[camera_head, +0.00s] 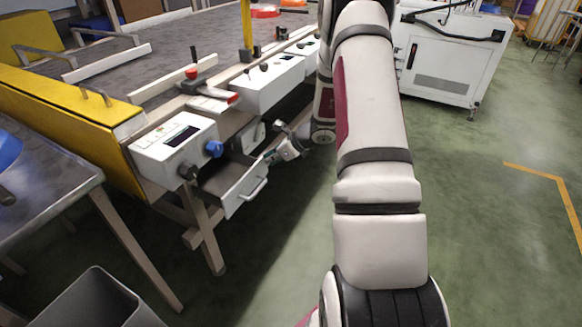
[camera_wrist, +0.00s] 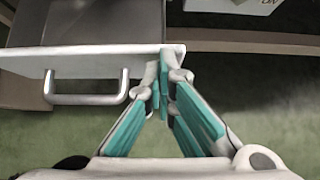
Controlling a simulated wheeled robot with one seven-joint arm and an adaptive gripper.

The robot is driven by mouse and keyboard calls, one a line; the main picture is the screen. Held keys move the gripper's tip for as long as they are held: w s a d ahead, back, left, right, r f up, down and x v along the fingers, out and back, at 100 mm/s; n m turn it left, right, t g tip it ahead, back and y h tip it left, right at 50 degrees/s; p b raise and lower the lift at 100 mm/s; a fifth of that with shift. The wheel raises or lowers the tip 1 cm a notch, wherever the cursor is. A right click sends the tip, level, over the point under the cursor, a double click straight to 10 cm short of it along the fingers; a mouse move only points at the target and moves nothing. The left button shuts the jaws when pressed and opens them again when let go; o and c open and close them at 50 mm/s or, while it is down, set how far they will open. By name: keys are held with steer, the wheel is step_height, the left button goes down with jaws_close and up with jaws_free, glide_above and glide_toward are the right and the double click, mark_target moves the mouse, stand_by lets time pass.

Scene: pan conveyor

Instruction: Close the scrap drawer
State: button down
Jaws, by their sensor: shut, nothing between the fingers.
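The scrap drawer (camera_head: 245,190) is a grey tray with a white front and a silver bar handle, pulled out below the white control box under the machine's edge. In the wrist view its white front (camera_wrist: 25,62) and handle (camera_wrist: 88,98) fill the upper left. My gripper (camera_head: 272,157) is shut and empty, at the right end of the drawer front. In the wrist view the closed fingertips (camera_wrist: 163,88) overlap the front's right end, right of the handle. I cannot tell whether they touch it.
A white control box (camera_head: 175,145) with a blue knob (camera_head: 214,149) sits just above the drawer. A wooden leg (camera_head: 205,230) stands below it. A grey bin (camera_head: 95,300) and a metal table (camera_head: 45,185) are at left. Green floor (camera_head: 480,220) is open at right.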

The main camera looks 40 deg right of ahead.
glide_above(242, 165)
steer(key=shift+a+p, duration=0.1)
steer(key=shift+p, duration=0.3)
